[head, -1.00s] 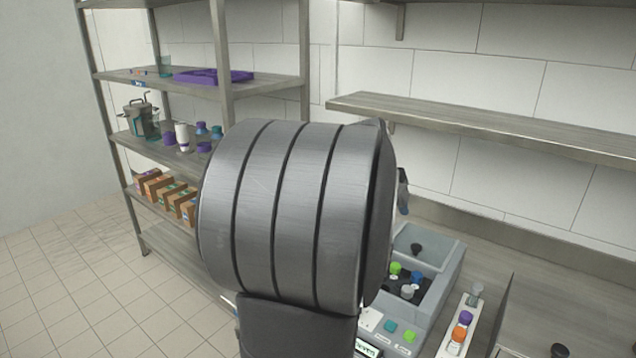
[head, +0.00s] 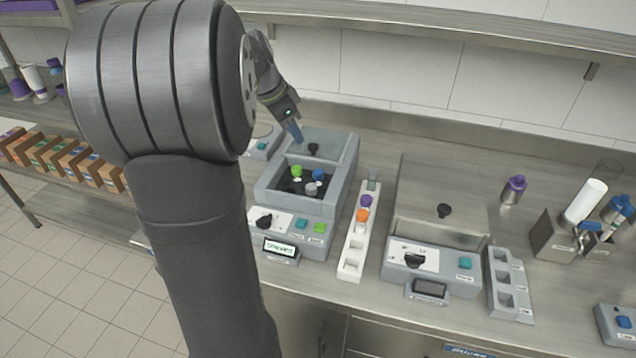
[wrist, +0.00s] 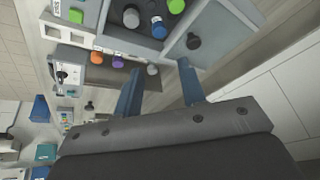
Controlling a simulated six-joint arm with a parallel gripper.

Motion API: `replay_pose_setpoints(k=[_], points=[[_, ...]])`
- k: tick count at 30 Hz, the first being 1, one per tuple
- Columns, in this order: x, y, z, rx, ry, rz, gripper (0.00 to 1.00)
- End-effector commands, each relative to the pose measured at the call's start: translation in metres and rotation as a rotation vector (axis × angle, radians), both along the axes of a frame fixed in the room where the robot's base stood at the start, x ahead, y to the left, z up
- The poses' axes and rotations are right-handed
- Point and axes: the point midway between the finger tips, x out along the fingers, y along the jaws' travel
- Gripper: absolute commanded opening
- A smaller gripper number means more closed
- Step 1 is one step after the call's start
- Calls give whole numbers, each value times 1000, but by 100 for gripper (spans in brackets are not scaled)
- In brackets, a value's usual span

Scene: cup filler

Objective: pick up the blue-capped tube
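The blue-capped tube (head: 319,175) stands in the dark well of a grey device (head: 340,190), beside a green-capped tube (head: 296,171) and a grey-capped tube (head: 311,188). In the wrist view its blue cap (wrist: 158,29) shows near the top, by the green cap (wrist: 176,6). My gripper (head: 296,132) hangs behind the device's open lid area in the head view, above and apart from the tubes. In the wrist view my gripper (wrist: 160,82) has its two blue fingers spread, with nothing between them.
A white rack (head: 351,258) with purple-capped and orange-capped tubes stands right of the device. A second device (head: 430,262), closed, stands further right, with a small grey rack (head: 510,290) beside it. A shelf (head: 450,28) runs along the wall above.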

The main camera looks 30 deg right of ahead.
Motion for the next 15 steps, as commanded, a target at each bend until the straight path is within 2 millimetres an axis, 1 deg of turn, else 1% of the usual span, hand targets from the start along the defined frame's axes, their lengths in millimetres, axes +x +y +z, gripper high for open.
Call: replay_pose_setpoints(k=[3,5,8,11,15], points=[[2,-3,-4,-6,41,87,37],[3,-4,-6,-7,52,108,37],[3,-8,-17,-6,60,120,37],[3,-16,-34,-5,61,119,37],[4,-27,-63,-5,61,117,37]])
